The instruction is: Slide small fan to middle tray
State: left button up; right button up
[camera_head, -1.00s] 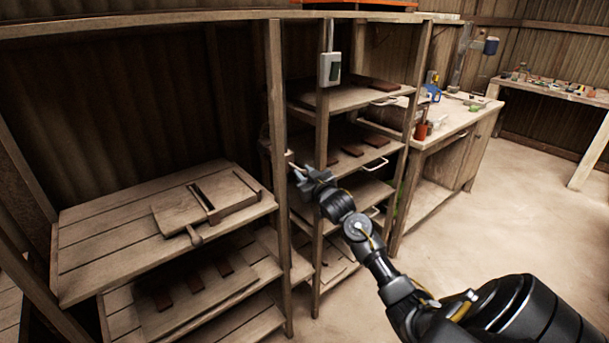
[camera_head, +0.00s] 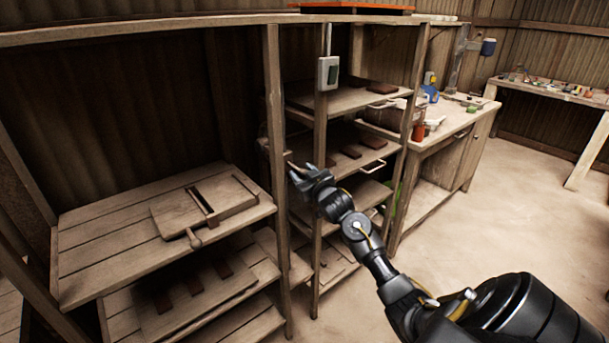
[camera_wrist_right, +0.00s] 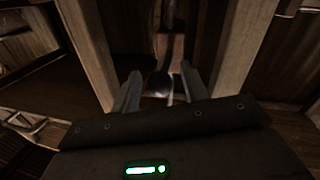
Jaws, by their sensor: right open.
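My right gripper (camera_head: 302,176) is open, in front of the gap between two wooden posts of the shelf rack. In the right wrist view its two fingers (camera_wrist_right: 160,72) are apart and point into a dark gap between upright posts. A small dark and pale shape (camera_wrist_right: 161,86) shows between the fingers; I cannot tell whether it is the small fan. I cannot make out a fan clearly in the head view. A tray with a wire handle (camera_head: 373,168) sits at mid height in the rack, with brown tiles on it. My left gripper is not in view.
A wooden post (camera_head: 276,230) stands close left of my right gripper, and another (camera_head: 321,150) stands just behind it. A switch box (camera_head: 328,73) hangs on that post. A wooden press board (camera_head: 205,205) lies on the left shelf. The floor (camera_head: 500,210) at right is clear.

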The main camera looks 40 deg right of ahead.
jog(key=b+v, duration=0.1)
jog(key=v, duration=1)
jog(key=shift+w, duration=0.15)
